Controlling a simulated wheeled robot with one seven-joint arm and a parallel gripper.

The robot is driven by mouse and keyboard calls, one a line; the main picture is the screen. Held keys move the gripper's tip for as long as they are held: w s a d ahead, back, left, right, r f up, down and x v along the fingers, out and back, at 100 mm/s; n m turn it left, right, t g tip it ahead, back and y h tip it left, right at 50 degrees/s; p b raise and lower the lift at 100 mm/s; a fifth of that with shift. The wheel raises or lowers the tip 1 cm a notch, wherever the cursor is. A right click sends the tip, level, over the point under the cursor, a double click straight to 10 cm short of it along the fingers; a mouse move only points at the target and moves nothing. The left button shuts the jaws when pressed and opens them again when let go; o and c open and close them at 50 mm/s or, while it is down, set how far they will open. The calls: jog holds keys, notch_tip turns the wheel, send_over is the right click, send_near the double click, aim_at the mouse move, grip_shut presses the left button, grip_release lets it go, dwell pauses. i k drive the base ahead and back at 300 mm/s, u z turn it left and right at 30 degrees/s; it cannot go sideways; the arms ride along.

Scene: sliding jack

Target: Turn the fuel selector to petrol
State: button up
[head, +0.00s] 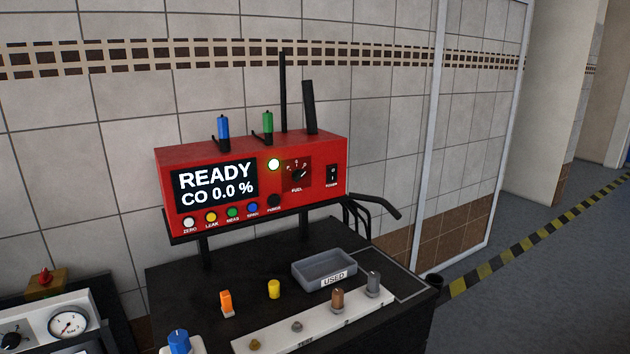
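The fuel selector (298,174) is a small black knob on the front of a red analyser box (326,158), above the label FUEL. Small markings sit in an arc around it, too small to read. Its pointer seems to lean to the upper right, but I cannot tell which fuel it marks. The display (215,186) reads READY and CO 0.0 %. My gripper is not in view.
A power switch (332,177) is right of the selector, and coloured buttons (232,213) line the lower front. Below, a black cart top (190,275) holds a grey USED tray (312,262) and several small parts. Black hoses (375,206) stick out at right. Floor is open at far right.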

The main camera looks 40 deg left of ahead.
aim_at(297, 175)
jog(key=u, duration=0.8)
jog(key=i, duration=0.8)
jog(key=u, duration=0.65)
